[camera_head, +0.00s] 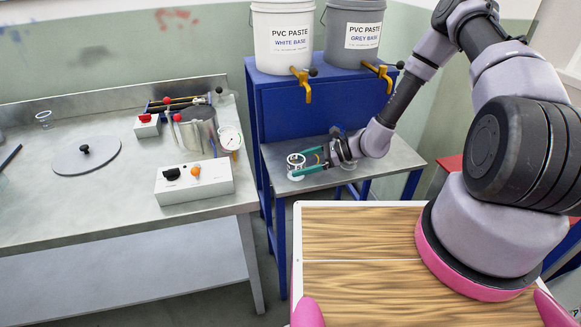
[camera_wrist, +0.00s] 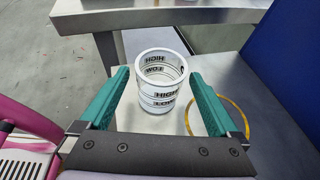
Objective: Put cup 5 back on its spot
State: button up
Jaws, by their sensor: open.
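A clear cup with a white rim (camera_head: 296,160) stands upright on the small metal table below the paste buckets. In the wrist view the cup (camera_wrist: 162,80) shows black HIGH and LOW marks; no number is readable. My gripper (camera_head: 301,163) is open with its green fingers level with the cup. In the wrist view the fingertips of my gripper (camera_wrist: 158,76) are spread on either side of the cup, with a visible gap at each side. A yellow ring (camera_wrist: 247,124) lies on the tabletop to the right of the cup, partly hidden by the right finger.
The small metal table (camera_head: 400,151) has a blue frame. Above it hang yellow taps (camera_head: 303,85) on the white (camera_head: 284,40) and grey (camera_head: 355,35) buckets.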

jog(key=v, duration=0.7)
jog(key=shift+d+r, duration=0.15)
jog(key=shift+d, duration=0.15)
jog(key=s+d+r+n+h, duration=0.1)
jog(key=d+r+n+h, duration=0.3)
jog(key=r, duration=0.8)
jog(key=s+d+r+n+h, duration=0.15)
jog(key=r+n, duration=0.35)
jog(key=r, duration=0.8)
jog(key=s+d+r+n+t+h, duration=0.2)
jog(key=s+d+r, duration=0.3)
jog(key=r, duration=0.5)
jog(key=s+d+r+n+t+h, duration=0.3)
jog(key=s+d+r+t+h, duration=0.1)
jog(key=s+r, duration=0.6)
jog(key=shift+s+d+r+t, duration=0.15)
jog(key=shift+d+r+t, duration=0.25)
jog(key=shift+r, duration=0.25)
